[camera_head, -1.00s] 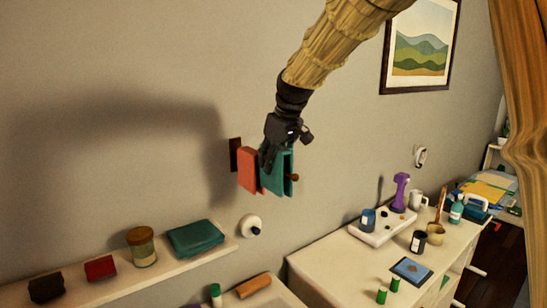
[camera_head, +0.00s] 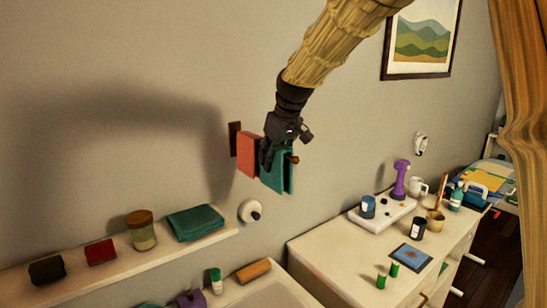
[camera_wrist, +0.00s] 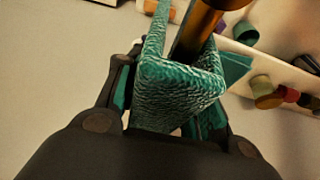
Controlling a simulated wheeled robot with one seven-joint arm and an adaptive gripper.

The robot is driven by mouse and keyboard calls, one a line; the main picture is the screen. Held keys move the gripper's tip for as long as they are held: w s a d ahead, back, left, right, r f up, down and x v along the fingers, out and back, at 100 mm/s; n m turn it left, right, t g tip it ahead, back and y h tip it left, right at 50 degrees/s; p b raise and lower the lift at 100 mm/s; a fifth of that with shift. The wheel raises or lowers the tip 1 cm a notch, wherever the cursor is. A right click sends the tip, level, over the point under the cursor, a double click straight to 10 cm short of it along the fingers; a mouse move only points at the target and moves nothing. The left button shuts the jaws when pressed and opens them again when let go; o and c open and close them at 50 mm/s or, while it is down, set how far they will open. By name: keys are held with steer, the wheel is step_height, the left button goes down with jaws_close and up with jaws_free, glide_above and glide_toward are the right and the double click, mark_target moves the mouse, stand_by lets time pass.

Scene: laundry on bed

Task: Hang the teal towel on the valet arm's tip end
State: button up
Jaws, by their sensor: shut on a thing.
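The valet arm is a short wooden peg; its knobbed tip (camera_head: 294,160) shows at the right of the teal towel in the head view, and its shaft (camera_wrist: 197,30) in the wrist view. The folded teal towel (camera_head: 275,172) hangs down at the tip end, one flap on each side of the peg; it fills the middle of the wrist view (camera_wrist: 180,82). My gripper (camera_head: 268,160) is shut on its upper fold from above. I cannot tell whether the fold rests on the peg. A coral towel (camera_head: 247,153) hangs beside it, nearer the wall.
A dark wall plate (camera_head: 235,138) is behind the coral towel. Below left, a shelf (camera_head: 120,262) holds another folded teal cloth (camera_head: 195,222), a jar (camera_head: 141,230) and dark red and black items. A white dresser (camera_head: 345,250) with small objects stands at the right. Open air surrounds the peg.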

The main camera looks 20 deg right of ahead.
steer(key=o, duration=1.1)
steer(key=shift+r, duration=0.1)
